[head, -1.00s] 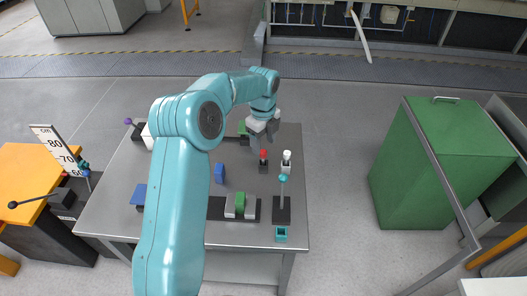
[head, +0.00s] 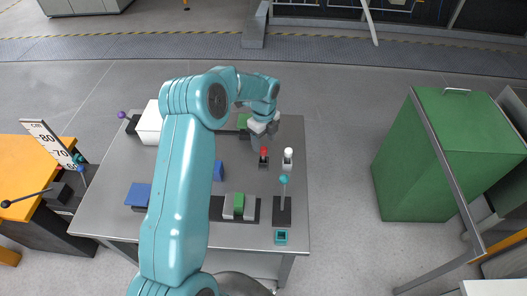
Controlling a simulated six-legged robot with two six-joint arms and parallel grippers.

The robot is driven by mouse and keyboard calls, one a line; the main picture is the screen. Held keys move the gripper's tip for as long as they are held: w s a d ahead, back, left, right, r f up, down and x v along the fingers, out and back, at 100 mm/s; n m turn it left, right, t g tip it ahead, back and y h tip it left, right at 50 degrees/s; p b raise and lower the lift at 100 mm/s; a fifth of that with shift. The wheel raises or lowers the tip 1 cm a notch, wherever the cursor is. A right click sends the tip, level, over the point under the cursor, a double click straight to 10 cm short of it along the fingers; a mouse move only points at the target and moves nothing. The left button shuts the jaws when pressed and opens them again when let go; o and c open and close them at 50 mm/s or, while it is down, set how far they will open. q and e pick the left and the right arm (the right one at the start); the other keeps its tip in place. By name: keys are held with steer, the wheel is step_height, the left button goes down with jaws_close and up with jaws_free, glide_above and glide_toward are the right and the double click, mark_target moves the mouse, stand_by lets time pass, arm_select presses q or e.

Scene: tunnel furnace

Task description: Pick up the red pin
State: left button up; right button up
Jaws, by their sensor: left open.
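The red pin (head: 264,152) stands upright in a small dark block on the grey metal table (head: 130,212), right of its middle. My left gripper (head: 261,138) is open and points down just behind and above the pin. Its fingers are small in the picture, and I cannot tell whether they touch the pin. My left arm crosses the table and hides part of it. My right gripper is not in view.
A white-topped pin (head: 288,155) stands close on the pin's right. A teal-knobbed lever (head: 284,182) stands in front. A green and grey block set (head: 239,206), a blue block (head: 219,171) and a white box (head: 149,125) share the table. A green cabinet (head: 440,155) stands right.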

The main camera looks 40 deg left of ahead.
mark_target(264, 155)
arm_select(q)
step_height(264, 155, down, 3)
steer(key=shift+d+r, duration=0.1)
steer(key=shift+r, duration=0.05)
steer(key=shift+s+f, duration=0.1)
steer(key=shift+f, duration=0.1)
steer(key=shift+f+p, duration=0.3)
steer(key=shift+p, duration=0.15)
steer(key=f, duration=0.1)
steer(key=f+p, duration=0.1)
steer(key=f, duration=0.2)
steer(key=shift+w+a, duration=0.2)
steer(key=shift+w, duration=0.05)
steer(key=shift+s+f, duration=0.1)
steer(key=shift+f, duration=0.3)
jaws_close()
